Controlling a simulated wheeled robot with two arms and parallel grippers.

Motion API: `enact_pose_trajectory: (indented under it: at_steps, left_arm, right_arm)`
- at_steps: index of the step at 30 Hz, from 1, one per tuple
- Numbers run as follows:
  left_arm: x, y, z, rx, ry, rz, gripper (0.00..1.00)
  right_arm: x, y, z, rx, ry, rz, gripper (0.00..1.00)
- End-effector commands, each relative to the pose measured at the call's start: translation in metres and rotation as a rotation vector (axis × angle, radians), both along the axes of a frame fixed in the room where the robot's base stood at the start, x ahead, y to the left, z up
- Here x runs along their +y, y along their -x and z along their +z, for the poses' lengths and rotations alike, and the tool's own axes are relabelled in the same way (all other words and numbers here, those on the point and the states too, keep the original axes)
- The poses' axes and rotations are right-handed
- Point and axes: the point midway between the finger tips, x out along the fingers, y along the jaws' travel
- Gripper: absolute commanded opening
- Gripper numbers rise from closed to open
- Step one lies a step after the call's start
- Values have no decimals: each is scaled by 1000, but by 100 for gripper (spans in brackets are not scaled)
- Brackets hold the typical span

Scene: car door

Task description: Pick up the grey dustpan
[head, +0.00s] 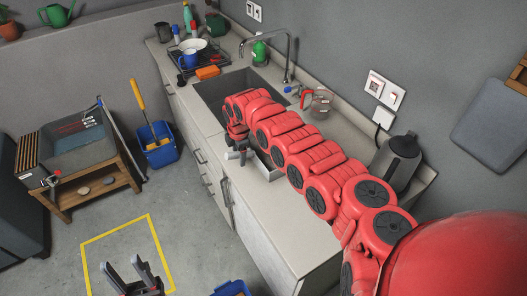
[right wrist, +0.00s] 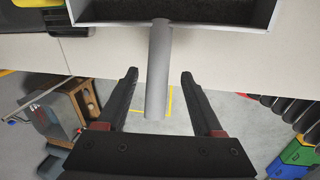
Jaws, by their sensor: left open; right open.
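The grey dustpan (right wrist: 158,60) lies on the counter, with its handle sticking out past the counter's front edge. In the right wrist view its dark-lined pan is at the top, cut off by the frame. My right gripper (right wrist: 160,75) is open, with one finger on each side of the handle and visible gaps to both. In the head view, part of the dustpan (head: 269,172) shows beside my right gripper (head: 236,156), with my red arm hiding much of it. My left gripper (head: 122,264) is open and empty, low over the floor.
My red right arm stretches along the counter (head: 280,222). The sink (head: 215,92), dish rack (head: 197,62), measuring jug (head: 318,103) and kettle (head: 396,160) are around it. A blue bucket (head: 158,148) stands on the floor. The yellow-marked floor square (head: 148,222) is mostly clear.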

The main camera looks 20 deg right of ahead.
Motion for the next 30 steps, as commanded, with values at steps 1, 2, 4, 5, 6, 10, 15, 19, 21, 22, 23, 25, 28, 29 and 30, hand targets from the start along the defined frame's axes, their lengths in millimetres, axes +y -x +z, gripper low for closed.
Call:
enact_pose_trajectory:
  at_steps: [1,2,4,5,6,10,15,19,21,22,23,25,28,29,30]
  left_arm:
    - [0,0,6,0,0,0,50]
    - [0,0,8,0,0,0,50]
    - [0,0,8,0,0,0,50]
    - [0,0,9,0,0,0,50]
    - [0,0,10,0,0,0,50]
    - [0,0,3,0,0,0,50]
    - [0,0,2,0,0,0,50]
    - [0,0,2,0,0,0,50]
    - [0,0,2,0,0,0,50]
    - [0,0,2,0,0,0,50]
    - [0,0,2,0,0,0,50]
    - [0,0,2,0,0,0,50]
    - [0,0,2,0,0,0,50]
    - [0,0,2,0,0,0,50]
    - [0,0,2,0,0,0,50]
  right_arm:
    - [3,0,-3,3,-1,3,68]
    - [2,-1,-7,4,0,2,68]
    - [3,-3,-15,3,-2,3,68]
    - [3,-4,-18,3,-2,3,68]
    - [3,-5,-21,3,0,1,68]
    - [2,-8,-36,2,-1,1,68]
    - [1,-9,-42,1,-1,0,68]
    - [1,-9,-43,1,-1,0,68]
    - [1,-9,-43,1,-1,0,68]
    - [1,-9,-43,1,-1,0,68]
    - [1,-9,-43,1,-1,0,68]
    - [1,-9,-43,1,-1,0,57]
    - [1,-9,-43,1,-1,0,39]
    - [1,-9,-43,1,-1,-1,34]
    - [1,-9,-43,1,-1,-1,27]
